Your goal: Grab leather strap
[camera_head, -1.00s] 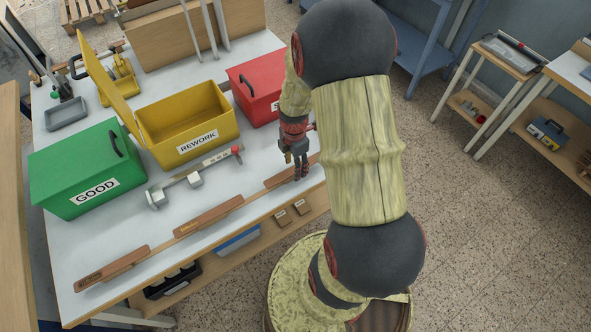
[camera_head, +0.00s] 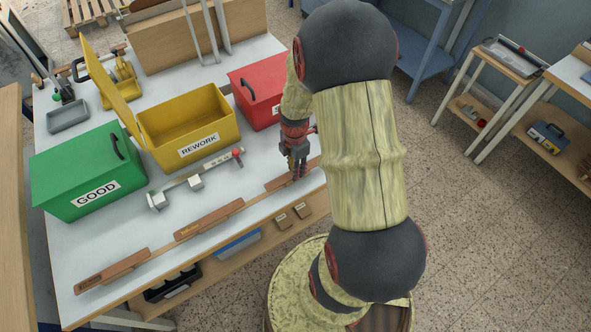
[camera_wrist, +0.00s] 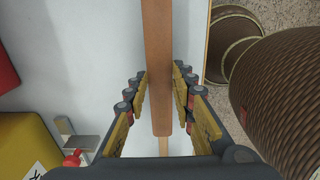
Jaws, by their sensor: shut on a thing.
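Several brown leather straps lie in a line along the front of the white worktable: one at the left (camera_head: 112,271), one in the middle (camera_head: 208,217) and one at the right (camera_head: 277,182). My gripper (camera_head: 299,174) is down at the right strap. The strap appears to be still at table level. My arm hides part of the table's right end.
A green GOOD box (camera_head: 80,165), a yellow open REWORK box (camera_head: 187,125) and a red box (camera_head: 255,90) stand behind the straps. A metal fixture with a red knob (camera_head: 197,181) lies between boxes and straps. A grey tray (camera_head: 68,117) sits at the back left.

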